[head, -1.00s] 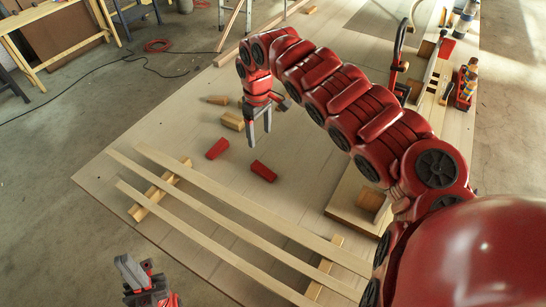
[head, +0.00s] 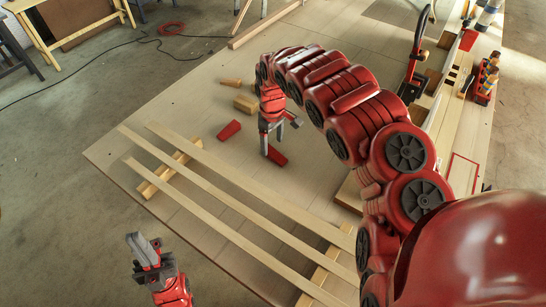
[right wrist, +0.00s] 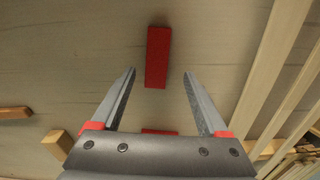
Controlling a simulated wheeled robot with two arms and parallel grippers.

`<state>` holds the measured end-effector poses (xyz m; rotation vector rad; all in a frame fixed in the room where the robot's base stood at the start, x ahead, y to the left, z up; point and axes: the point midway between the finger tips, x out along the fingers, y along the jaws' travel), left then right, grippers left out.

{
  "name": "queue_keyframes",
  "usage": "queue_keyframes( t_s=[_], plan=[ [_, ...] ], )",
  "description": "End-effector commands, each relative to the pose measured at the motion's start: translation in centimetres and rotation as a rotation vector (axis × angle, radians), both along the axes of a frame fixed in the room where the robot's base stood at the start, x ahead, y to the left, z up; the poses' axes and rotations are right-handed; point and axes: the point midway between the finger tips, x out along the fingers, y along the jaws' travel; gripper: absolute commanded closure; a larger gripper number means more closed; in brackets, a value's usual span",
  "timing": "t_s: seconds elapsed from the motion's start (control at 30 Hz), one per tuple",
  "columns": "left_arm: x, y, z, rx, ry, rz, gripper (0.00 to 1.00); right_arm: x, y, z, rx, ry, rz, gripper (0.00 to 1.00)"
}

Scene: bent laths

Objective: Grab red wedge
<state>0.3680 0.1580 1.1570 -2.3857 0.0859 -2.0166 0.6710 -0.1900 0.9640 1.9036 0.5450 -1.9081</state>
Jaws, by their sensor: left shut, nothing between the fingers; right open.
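Two red wedges lie on the table, one (head: 229,130) to the left and one (head: 278,156) to the right in the head view. My right gripper (head: 272,142) is open, pointing down at the right wedge, which its near finger partly overlaps. In the right wrist view the right wedge (right wrist: 158,57) lies ahead of and midway between the open fingertips, with nothing held. The left wedge (right wrist: 160,131) shows there as a strip, mostly hidden behind the gripper body. My left gripper (head: 137,242) is shut and empty, off the table's near left edge.
Long pale laths (head: 230,200) rest across wooden supports (head: 170,174) nearer to me. Small wooden blocks (head: 246,104) lie beyond the wedges. A red outlined rectangle (head: 463,173) is at the right. A clamp (head: 416,70) and a rack of tools (head: 485,82) stand at the back right.

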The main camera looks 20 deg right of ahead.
Motion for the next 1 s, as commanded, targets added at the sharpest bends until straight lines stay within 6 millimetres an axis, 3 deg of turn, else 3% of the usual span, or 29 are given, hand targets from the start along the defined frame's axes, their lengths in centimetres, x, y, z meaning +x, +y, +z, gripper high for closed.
queue_keyframes(
  t_s=[0.5,0.83,1.0],
  plan=[
    [0.0,0.0,2.5,0.0,0.0,0.0,1.0,0.3,-0.3,-4.5,0.002,-0.001,-0.001,0.22],
    [0.0,0.0,2.5,0.0,0.0,0.0,1.0,0.3,-0.4,-5.0,0.0,-0.002,-0.002,0.22],
    [0.0,0.0,2.5,0.0,0.0,0.0,1.0,0.3,-0.4,-5.0,0.0,-0.001,-0.002,0.51]
  ],
)
